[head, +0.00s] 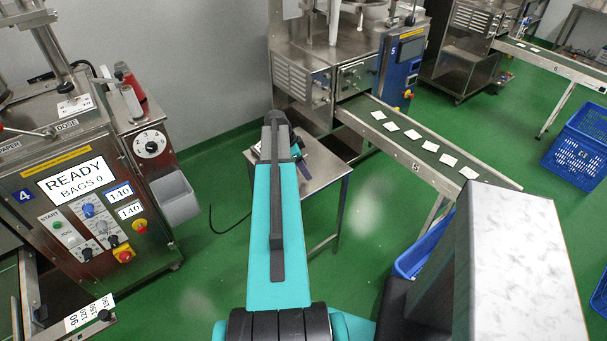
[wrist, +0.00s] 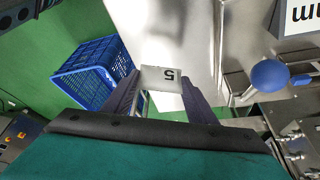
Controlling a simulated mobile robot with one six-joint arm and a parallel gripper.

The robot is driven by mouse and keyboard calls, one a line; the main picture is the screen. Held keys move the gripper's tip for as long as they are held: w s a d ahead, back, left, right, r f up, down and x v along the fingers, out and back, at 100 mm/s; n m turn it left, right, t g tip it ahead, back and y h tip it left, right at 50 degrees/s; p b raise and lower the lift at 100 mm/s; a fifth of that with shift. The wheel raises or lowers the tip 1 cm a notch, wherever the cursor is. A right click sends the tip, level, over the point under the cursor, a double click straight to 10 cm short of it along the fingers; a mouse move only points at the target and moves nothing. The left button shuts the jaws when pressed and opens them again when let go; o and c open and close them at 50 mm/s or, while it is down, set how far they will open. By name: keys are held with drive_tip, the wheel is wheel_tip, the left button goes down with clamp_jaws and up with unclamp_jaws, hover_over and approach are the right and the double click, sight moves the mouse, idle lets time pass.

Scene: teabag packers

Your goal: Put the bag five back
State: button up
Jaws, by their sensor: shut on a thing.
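In the wrist view my gripper (wrist: 161,88) is shut on a small pale bag marked 5 (wrist: 159,79). The bag lies between the two dark fingers, and its number appears upside down. Machine 5 (head: 400,65) stands at the back. Its conveyor (head: 480,186) slopes across to the right, with several white bags (head: 412,134) spaced along it.
Machine 4 (head: 90,170) stands at the left, its display reading READY, BAGS 0. A small steel table (head: 322,182) stands beside my arm. A blue crate (head: 580,145) is at the right; the wrist view shows a blue crate (wrist: 92,75) and a blue knob (wrist: 269,75). Green floor lies open between.

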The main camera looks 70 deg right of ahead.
drive_tip(key=shift+f+p, duration=0.85)
drive_tip(key=shift+f, duration=0.9)
drive_tip(key=shift+f, duration=0.15)
drive_tip(key=o, duration=1.1)
drive_tip(key=shift+r, duration=0.2)
drive_tip(key=shift+b+v, duration=1.9)
drive_tip(key=shift+v, duration=4.05)
drive_tip(key=shift+w+f, duration=0.1)
drive_tip(key=shift+w, duration=0.05)
